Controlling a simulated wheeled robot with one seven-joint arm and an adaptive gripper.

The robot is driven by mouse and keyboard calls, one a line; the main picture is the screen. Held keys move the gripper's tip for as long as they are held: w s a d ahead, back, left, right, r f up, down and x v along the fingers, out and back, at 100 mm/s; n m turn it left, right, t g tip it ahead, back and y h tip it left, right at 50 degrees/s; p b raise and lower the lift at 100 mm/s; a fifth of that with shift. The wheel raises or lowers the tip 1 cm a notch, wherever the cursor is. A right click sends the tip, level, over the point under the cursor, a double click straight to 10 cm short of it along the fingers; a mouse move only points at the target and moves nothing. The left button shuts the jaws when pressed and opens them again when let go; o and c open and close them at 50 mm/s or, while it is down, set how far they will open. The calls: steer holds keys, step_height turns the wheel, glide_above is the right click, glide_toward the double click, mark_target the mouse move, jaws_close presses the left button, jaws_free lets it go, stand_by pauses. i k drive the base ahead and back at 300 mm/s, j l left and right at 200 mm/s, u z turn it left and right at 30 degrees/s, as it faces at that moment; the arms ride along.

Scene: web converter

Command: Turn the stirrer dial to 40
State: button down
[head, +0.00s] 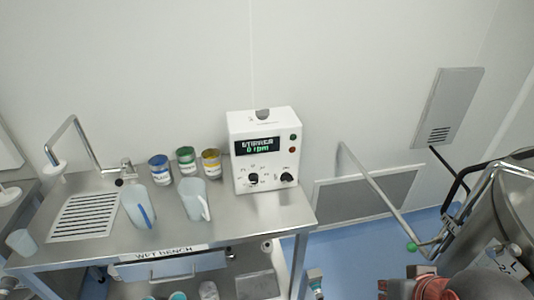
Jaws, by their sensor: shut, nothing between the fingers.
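The white stirrer control box (262,122) stands upright at the right end of the steel bench. Its dark display (254,146) shows green text that seems to read "STIRRER" and "0 rpm". Below the display are two black dials, a left one (253,180) and a right one (287,178). Small marks surround both dials, too small to read, so I cannot tell which belongs to the stirrer or where each points. Two small buttons sit right of the display, the lower one red. I cannot make out my gripper in the head view, and nothing visible touches the dials.
On the bench (105,242) stand several labelled cans (187,161), two pale jugs (193,200) and a tap (72,143) by a drain grate (85,217). A metal rail (375,190) and steel vessel (490,225) lie right. Blue floor (350,262) shows between.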

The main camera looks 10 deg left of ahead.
mark_target(253, 178)
steer(key=j, duration=0.8)
steer(key=i+j, duration=0.15)
steer(key=j, duration=0.65)
steer(key=k+u, duration=0.05)
